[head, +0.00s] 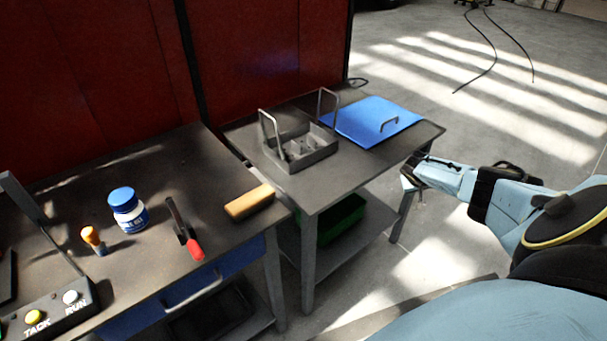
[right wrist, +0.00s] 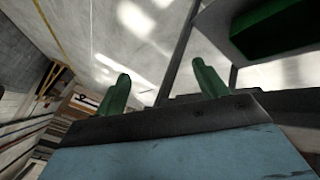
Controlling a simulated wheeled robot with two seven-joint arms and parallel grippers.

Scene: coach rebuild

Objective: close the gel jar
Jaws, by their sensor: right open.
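The gel jar (head: 128,218) is white with a blue label and stands upright on the left workbench in the head view. A blue lid (head: 121,196) sits on its top; I cannot tell how tightly it is seated. My right gripper (head: 412,172) is beside the right end of the smaller table, far to the right of the jar. In the right wrist view, its two green fingers (right wrist: 162,82) stand wide apart with nothing between them. The jar does not show in the right wrist view. My left gripper is not in view.
On the workbench (head: 150,264) are an orange-topped object (head: 93,240), a red-handled tool (head: 187,232), a tan block (head: 249,202) and a button box (head: 55,312). The smaller table (head: 330,187) holds a grey tray (head: 312,158) with upright handles and a blue panel (head: 365,115).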

